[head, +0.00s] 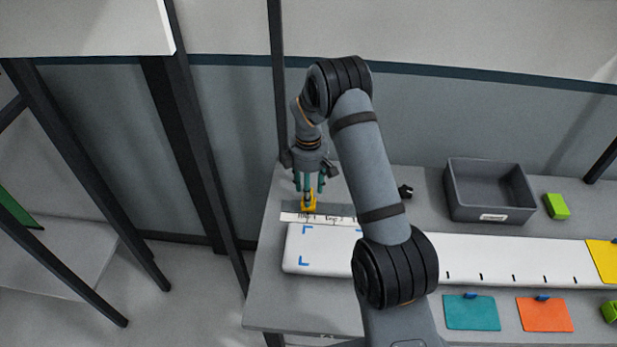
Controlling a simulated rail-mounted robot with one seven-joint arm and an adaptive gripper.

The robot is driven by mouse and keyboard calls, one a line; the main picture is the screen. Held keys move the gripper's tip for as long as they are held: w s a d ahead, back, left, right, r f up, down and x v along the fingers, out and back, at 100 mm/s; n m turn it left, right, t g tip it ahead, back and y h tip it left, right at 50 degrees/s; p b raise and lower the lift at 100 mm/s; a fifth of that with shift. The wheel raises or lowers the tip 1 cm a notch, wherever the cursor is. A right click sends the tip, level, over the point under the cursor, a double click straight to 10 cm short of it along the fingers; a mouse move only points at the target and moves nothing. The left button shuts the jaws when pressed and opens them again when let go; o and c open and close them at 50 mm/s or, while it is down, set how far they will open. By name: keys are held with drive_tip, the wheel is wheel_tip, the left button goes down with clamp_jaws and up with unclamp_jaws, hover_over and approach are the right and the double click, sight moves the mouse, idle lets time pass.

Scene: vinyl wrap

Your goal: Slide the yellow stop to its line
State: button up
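The yellow stop (309,202) stands at the back left of the bench, at the rear edge of a white labelled strip (320,218). The small print on the strip is too blurred to read with certainty, and my arm hides its right part. My gripper (309,187) points down with its teal fingers at the top of the yellow stop. I cannot tell whether the fingers grip the stop or only stand around it. The stop's own line cannot be made out.
A long white board (490,256) with blue corner marks and black ticks lies in front. A grey bin (489,213), a green block (556,207), a small black object (405,191), a teal card (471,313), an orange card (545,315) and a yellow sheet (604,261) are on the right.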

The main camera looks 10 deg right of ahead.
wheel_tip(320, 180, up, 11)
idle(0.3)
drive_tip(key=shift+f, duration=0.15)
wheel_tip(320, 180, down, 12)
drive_tip(key=shift+f, duration=0.1)
drive_tip(key=shift+w+a, duration=0.15)
drive_tip(key=shift+a, duration=0.35)
idle(0.4)
